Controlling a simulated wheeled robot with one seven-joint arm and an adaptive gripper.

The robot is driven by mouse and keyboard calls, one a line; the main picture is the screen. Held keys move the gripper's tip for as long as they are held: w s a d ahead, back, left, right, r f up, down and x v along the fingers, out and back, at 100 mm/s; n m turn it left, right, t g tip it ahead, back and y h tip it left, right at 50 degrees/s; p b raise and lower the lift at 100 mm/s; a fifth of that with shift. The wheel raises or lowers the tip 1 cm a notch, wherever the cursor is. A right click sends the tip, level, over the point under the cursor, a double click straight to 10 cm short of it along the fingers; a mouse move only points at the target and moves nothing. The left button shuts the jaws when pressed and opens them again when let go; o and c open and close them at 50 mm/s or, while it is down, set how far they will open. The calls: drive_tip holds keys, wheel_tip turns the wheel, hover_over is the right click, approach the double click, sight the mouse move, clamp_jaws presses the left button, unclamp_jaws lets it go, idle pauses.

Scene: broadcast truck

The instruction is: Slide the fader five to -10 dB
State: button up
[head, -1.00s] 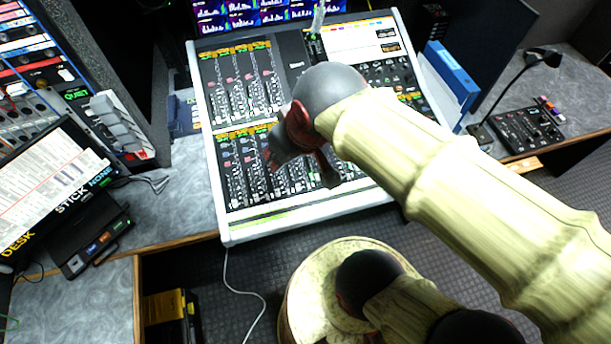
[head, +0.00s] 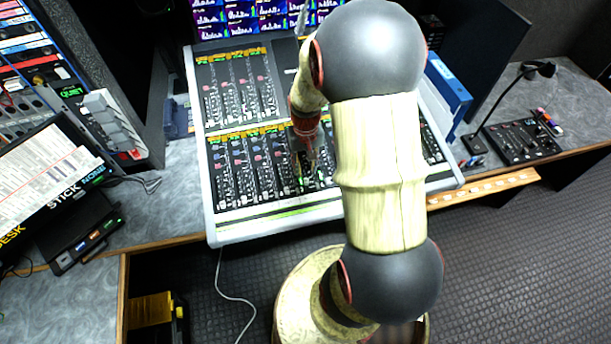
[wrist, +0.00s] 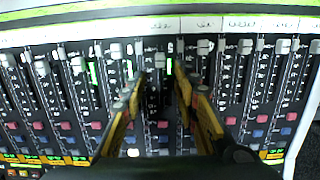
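The mixing console (head: 205,180) stands on the desk in the head view, with my arm covering much of its right side. My gripper (head: 308,165) points down at its lower fader bank. In the wrist view, my gripper (wrist: 160,78) is open, its two yellow fingers apart over the bank. A grey fader cap (wrist: 159,62) shows in the gap between the fingertips; I cannot tell whether they touch it. The channel numbers are not readable, so I cannot confirm that it is fader five. Other fader caps stand at varied heights on both sides.
Neighbouring fader caps (wrist: 115,50) and (wrist: 204,47) stand close outside the fingers. A white label strip (wrist: 120,27) runs along the bank's edge. A blue binder (head: 447,88) and a small control panel with a gooseneck lamp (head: 520,142) are at the right.

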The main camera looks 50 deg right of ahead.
sight(305, 175)
wheel_tip(305, 175, down, 5)
drive_tip(key=shift+f+b, duration=0.15)
drive_tip(key=shift+b, duration=0.45)
drive_tip(key=c, duration=0.3)
drive_tip(key=c, duration=0.4)
clamp_jaws()
